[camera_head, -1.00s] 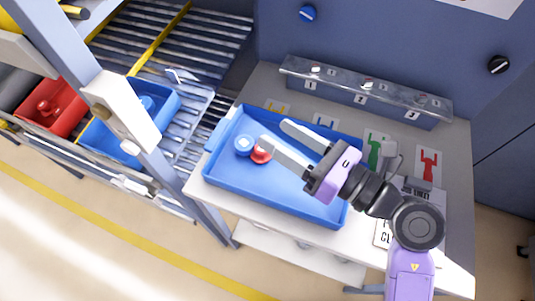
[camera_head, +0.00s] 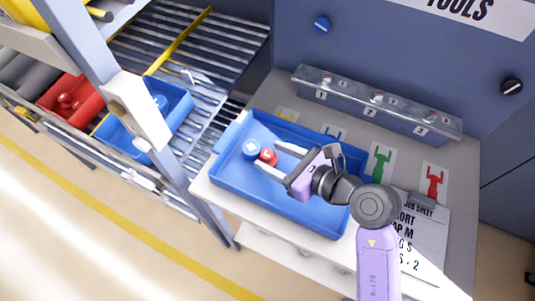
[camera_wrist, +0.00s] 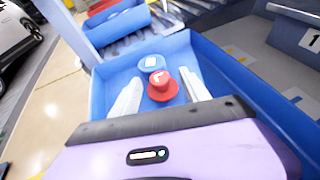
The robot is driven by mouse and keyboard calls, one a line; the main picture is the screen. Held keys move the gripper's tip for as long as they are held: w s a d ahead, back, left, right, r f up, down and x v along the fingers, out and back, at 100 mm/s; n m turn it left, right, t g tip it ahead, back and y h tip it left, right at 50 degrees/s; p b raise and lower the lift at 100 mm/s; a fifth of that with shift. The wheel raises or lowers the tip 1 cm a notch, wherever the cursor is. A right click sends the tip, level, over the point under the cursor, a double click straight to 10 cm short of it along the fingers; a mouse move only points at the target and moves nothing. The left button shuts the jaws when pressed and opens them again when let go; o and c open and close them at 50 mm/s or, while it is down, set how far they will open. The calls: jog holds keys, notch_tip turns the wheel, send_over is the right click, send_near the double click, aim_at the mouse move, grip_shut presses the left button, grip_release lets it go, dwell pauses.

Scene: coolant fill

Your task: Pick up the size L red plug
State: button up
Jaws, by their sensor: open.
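The red plug (camera_head: 268,156) sits in the blue tray (camera_head: 290,205) on the bench. In the wrist view the red plug (camera_wrist: 162,84) has a wide round base and a narrower top with a white letter that looks like an L. A blue plug (camera_head: 251,149) stands right beside it on the left in the head view; in the wrist view the blue plug (camera_wrist: 151,63) is just behind it. My gripper (camera_head: 267,157) is open, its two pale fingers pointing into the tray. In the wrist view the red plug lies between the fingertips (camera_wrist: 163,88), with no clear contact.
A red bin (camera_head: 62,97) and a blue bin (camera_head: 140,128) with plugs stand on the roller rack at left. A metal rail (camera_head: 375,105) with numbered places runs behind the tray. A grey post (camera_head: 170,160) stands left of the tray. A job sheet (camera_head: 415,225) lies at right.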

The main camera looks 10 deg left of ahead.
jog(key=shift+w+a+f, duration=0.15)
jog(key=shift+w+a, duration=0.05)
jog(key=shift+a, duration=0.1)
jog(key=shift+c, duration=0.4)
grip_shut()
jog(key=shift+d, duration=0.1)
